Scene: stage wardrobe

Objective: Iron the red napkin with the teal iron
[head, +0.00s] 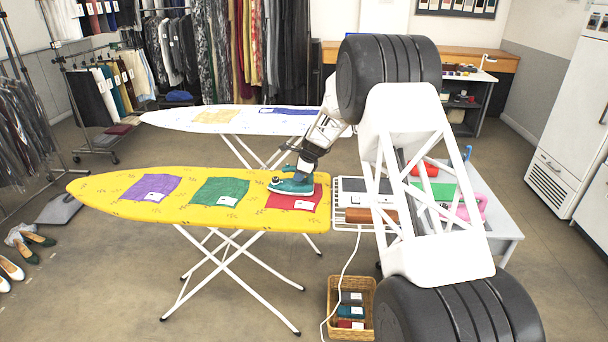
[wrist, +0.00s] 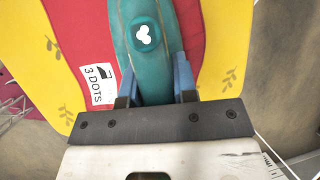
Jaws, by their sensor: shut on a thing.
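The teal iron (head: 291,186) stands on the red napkin (head: 296,202), near the right end of the yellow ironing board (head: 100,195). The iron also shows in the wrist view (wrist: 149,70), with three white dots on it. My gripper (head: 303,168) is shut on the iron; in the wrist view its blue fingers are on both sides of it. The red napkin in the wrist view (wrist: 85,35) lies flat under the iron and carries a white label (wrist: 98,84) reading "3 DOTS". The iron's soleplate and the napkin beneath it are hidden.
A purple napkin (head: 150,188) and a green napkin (head: 219,191) lie on the same board. A white ironing board (head: 170,118) stands behind. A wicker basket (head: 335,295) and a white cord (head: 345,262) are at the right. Clothes racks line the left and back.

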